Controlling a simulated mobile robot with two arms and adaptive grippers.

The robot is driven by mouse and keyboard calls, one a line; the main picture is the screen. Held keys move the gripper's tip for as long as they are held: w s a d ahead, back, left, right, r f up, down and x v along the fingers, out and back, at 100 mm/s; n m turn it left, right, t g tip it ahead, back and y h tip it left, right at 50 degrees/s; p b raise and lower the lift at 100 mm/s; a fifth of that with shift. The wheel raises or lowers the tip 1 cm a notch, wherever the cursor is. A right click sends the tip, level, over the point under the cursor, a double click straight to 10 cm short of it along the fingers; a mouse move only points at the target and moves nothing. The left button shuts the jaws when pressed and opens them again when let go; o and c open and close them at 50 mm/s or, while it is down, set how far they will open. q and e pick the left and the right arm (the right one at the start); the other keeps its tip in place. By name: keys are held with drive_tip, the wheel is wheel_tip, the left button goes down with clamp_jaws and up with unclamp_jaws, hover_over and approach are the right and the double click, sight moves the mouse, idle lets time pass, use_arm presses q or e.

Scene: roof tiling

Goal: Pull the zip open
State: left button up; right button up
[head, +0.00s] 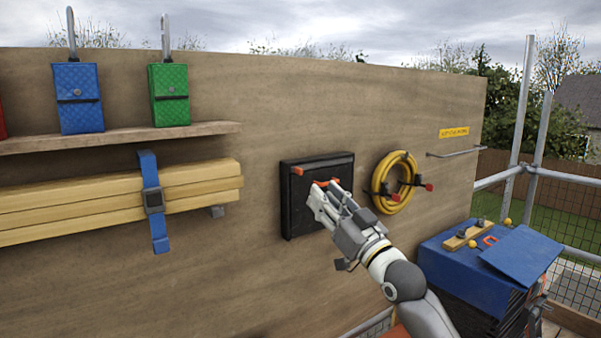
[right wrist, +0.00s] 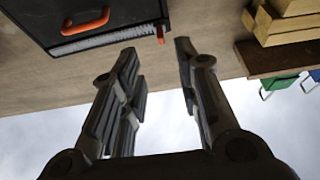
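A black pouch (head: 331,165) hangs on the wooden wall in the head view. A small orange zip pull (head: 297,171) shows at its upper left; in the right wrist view the orange pull (right wrist: 160,35) sits at one end of a pale zip strip (right wrist: 108,39). An orange handle (right wrist: 86,21) is on the pouch's front. My right gripper (head: 318,197) is in front of the pouch and hides part of it. In the right wrist view my right gripper (right wrist: 156,50) is open and empty, with the pull beyond the gap between its fingertips. My left gripper is out of view.
A yellow hose coil (head: 399,183) hangs right of the pouch. Strapped timber (head: 105,205) and a shelf (head: 120,137) with blue and green pouches are to the left. A blue-covered stand (head: 455,260) carrying small items is at the right.

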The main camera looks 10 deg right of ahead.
sight(302, 174)
drive_tip(key=p+x, duration=0.2)
drive_tip(key=x, duration=0.6)
drive_tip(key=shift+a, duration=0.1)
drive_tip(key=shift+w+a+r, duration=0.15)
drive_tip(key=shift+w+a, duration=0.15)
drive_tip(key=shift+w, duration=0.4)
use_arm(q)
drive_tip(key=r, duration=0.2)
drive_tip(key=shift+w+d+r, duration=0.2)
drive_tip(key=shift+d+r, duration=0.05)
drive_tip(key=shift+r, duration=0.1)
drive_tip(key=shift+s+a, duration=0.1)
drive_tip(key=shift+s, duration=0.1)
use_arm(e)
clamp_jaws()
